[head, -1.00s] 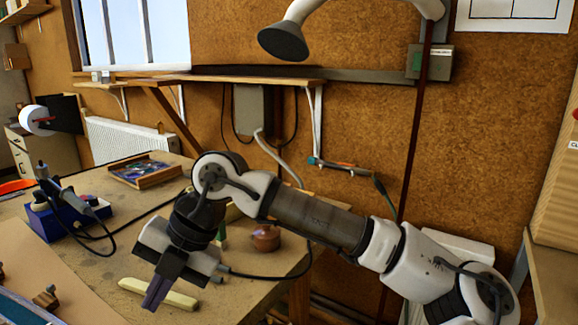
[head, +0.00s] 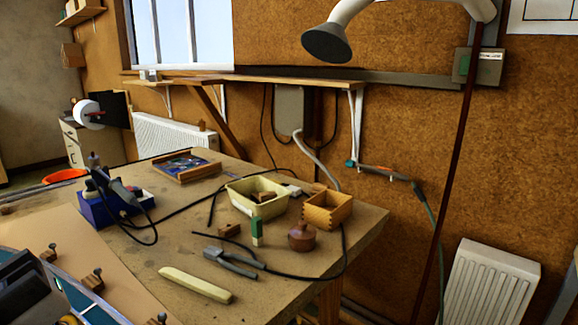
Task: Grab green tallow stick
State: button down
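A small green stick (head: 257,232) with a paler lower part stands upright on the workbench, in front of a cream tub (head: 240,205) and left of a brown round pot (head: 301,237). I take it as the green tallow stick. Dark parts at the lower left corner look like the end of my arm with my gripper (head: 28,290), cut off by the picture edge. It is well to the left of the green stick and apart from it. Its fingers cannot be made out clearly.
Pliers (head: 230,262) and a pale yellow bar (head: 195,285) lie in front of the stick. A small brown block (head: 229,230) is beside it. A wooden box (head: 327,210) stands behind the pot. A black cable crosses the bench (head: 365,225). A blue soldering station (head: 115,207) stands left.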

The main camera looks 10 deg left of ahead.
aim_at(255, 222)
jog(key=i+l, duration=0.15)
jog(key=l, duration=0.15)
jog(key=i+l+u, duration=0.15)
jog(key=l, duration=0.15)
jog(key=i+j, duration=0.2)
jog(key=i, duration=0.25)
jog(key=i+j, duration=0.2)
jog(key=i, duration=0.25)
